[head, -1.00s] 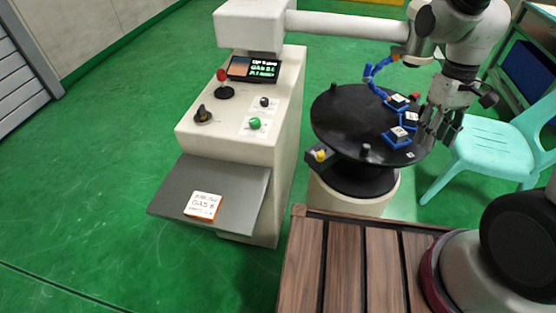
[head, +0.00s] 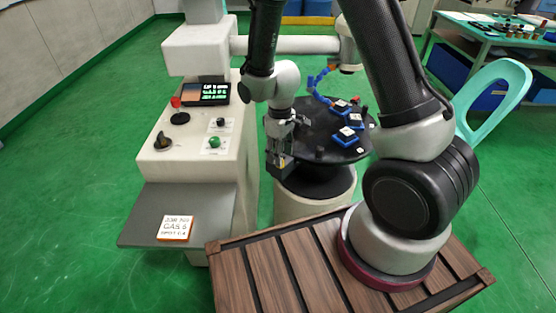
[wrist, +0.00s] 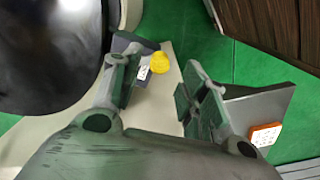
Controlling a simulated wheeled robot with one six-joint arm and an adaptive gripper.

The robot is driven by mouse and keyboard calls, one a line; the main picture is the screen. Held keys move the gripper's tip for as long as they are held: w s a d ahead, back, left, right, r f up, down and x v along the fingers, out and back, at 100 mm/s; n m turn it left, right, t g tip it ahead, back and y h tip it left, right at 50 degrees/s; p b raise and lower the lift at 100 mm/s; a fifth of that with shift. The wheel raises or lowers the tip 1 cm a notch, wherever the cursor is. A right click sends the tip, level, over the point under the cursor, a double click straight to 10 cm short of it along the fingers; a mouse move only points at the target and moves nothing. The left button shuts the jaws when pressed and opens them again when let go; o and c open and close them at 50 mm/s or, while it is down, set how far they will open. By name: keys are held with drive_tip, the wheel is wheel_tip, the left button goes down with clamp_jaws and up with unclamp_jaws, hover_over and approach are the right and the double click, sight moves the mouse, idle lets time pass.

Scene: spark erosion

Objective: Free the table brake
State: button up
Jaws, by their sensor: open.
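The round black table (head: 310,142) stands on a cream pedestal (head: 312,195). A dark brake box (head: 285,166) sticks out from its near left side. In the wrist view a yellow knob (wrist: 160,62) sits on this box beside a small white label (wrist: 143,73). My gripper (wrist: 163,68) is open, with one finger to each side of the knob in the picture. I cannot tell whether a finger touches it.
A cream console (head: 207,125) with a red-topped lever, knobs, green button and screen stands at left, with a grey shelf (head: 135,230) bearing a labelled card (head: 175,229). Blue blocks (head: 345,136) and a blue hose (head: 318,85) are at the table. A turquoise chair (head: 490,100) is right.

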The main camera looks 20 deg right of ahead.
drive_tip(key=shift+f, duration=1.65)
drive_tip(key=shift+d, duration=0.1)
clamp_jaws()
drive_tip(key=shift+w+a+m, duration=0.2)
drive_tip(key=shift+a+m, duration=0.15)
drive_tip(key=shift+m, duration=0.45)
drive_tip(key=shift+w+a+m, duration=0.2)
drive_tip(key=shift+a+m, duration=0.1)
drive_tip(key=shift+m, duration=0.5)
unclamp_jaws()
wheel_tip(320, 180, up, 12)
